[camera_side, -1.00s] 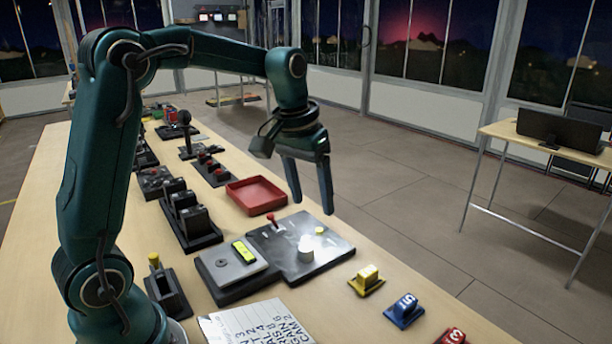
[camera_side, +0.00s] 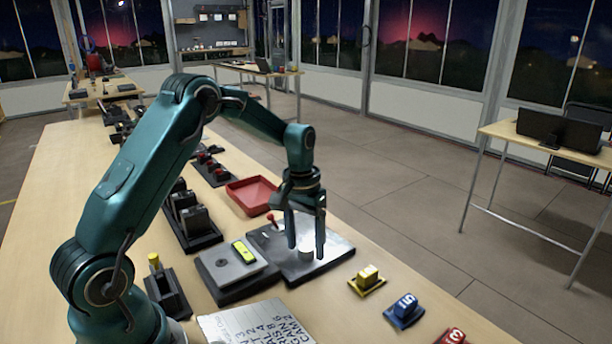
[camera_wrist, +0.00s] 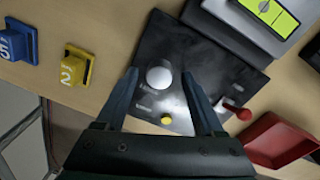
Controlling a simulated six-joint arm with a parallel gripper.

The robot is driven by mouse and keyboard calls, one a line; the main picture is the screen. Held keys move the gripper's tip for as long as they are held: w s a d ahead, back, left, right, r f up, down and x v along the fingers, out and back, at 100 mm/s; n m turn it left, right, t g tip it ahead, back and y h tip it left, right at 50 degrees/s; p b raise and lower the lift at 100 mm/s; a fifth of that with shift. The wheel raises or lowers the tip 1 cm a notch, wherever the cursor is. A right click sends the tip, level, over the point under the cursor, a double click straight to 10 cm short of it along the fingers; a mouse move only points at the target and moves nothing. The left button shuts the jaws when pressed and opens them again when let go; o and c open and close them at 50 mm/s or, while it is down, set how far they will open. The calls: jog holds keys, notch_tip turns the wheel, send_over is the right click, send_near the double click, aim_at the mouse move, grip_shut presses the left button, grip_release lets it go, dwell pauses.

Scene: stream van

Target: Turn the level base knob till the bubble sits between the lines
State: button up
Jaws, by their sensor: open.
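The level base is a dark metal plate (camera_side: 335,254) on the bench, with a pale round knob (camera_side: 306,253) on it. In the wrist view the knob (camera_wrist: 159,76) lies ahead of my open fingers, between their lines. My gripper (camera_side: 306,250) is open and empty, pointing down over the plate; its fingers (camera_wrist: 165,95) also show in the wrist view. I cannot tell if a finger touches the plate. The yellow-green bubble vial (camera_side: 243,252) sits on a grey block left of the plate and partly shows in the wrist view (camera_wrist: 270,12).
A red-topped lever (camera_side: 271,219) stands on the plate, and a small yellow button (camera_wrist: 167,120) shows there too. A red tray (camera_side: 250,192) lies behind. Yellow (camera_side: 367,278) and blue (camera_side: 404,309) numbered blocks stand to the right. A white lettered sheet (camera_side: 255,325) lies in front.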

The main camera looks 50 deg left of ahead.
aim_at(304, 247)
grip_shut()
jog(key=shift+n, duration=1.8)
grip_release()
jog(key=shift+r, duration=0.1)
jog(key=shift+s+a+r, duration=0.1)
jog(key=shift+r, duration=2.4)
